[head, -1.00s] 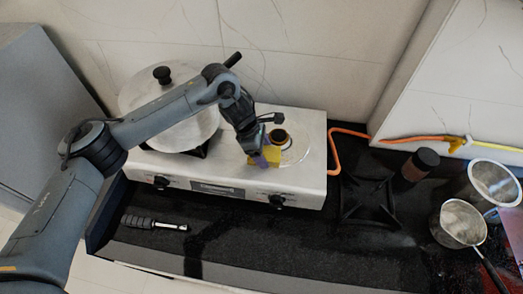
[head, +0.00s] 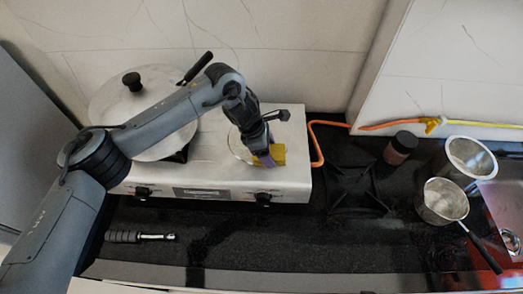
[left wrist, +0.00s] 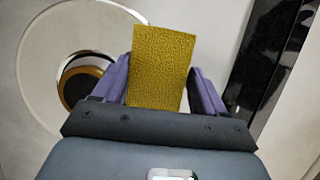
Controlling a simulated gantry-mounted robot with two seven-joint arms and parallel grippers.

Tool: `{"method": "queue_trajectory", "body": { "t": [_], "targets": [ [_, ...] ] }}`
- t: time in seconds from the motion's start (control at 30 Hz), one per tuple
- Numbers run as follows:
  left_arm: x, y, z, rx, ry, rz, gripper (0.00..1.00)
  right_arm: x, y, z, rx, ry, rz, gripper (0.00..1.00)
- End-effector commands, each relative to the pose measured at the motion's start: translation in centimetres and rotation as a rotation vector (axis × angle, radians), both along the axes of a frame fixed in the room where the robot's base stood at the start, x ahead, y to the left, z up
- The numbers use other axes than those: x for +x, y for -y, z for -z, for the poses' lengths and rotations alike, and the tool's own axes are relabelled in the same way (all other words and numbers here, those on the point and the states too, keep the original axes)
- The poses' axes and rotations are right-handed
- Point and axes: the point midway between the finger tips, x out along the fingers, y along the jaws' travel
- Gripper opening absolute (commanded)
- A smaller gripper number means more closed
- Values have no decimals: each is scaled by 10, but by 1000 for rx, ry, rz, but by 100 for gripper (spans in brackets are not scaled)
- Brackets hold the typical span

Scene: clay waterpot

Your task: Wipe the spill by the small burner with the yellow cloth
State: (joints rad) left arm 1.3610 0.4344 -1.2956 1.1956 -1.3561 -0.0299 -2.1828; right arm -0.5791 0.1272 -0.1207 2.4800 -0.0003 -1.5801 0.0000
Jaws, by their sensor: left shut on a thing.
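The yellow cloth (head: 278,153) is a small, textured rectangle over the right part of the stove top. It also shows in the left wrist view (left wrist: 160,65). My left gripper (head: 266,159) is shut on it, with purple fingers on either side. The small burner (left wrist: 82,80), a dark cap with a brass ring on a pale round plate, is left of the cloth in the left wrist view. In the head view my arm mostly hides it. I cannot make out the spill clearly, nor whether the cloth touches the stove. My right gripper is not in view.
A large lidded pot (head: 140,110) stands on the stove's left burner, under my left arm. An orange hose (head: 316,140) leaves the stove's right side. A black-handled tool (head: 140,237) lies in front. A dark jar (head: 401,147) and a saucepan (head: 443,201) stand on the right.

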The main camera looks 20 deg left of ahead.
Motion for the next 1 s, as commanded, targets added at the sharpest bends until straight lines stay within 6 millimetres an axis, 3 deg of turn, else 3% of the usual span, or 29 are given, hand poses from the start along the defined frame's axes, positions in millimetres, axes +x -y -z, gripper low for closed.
{"method": "queue_trajectory", "body": {
  "t": [0.37, 1.0],
  "targets": [
    [1, 5, 2, 2, -1, -1, 47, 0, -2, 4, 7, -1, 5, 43],
    [-6, -41, 8, 12, -3, -14, 47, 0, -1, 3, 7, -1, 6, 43]
  ]
}}
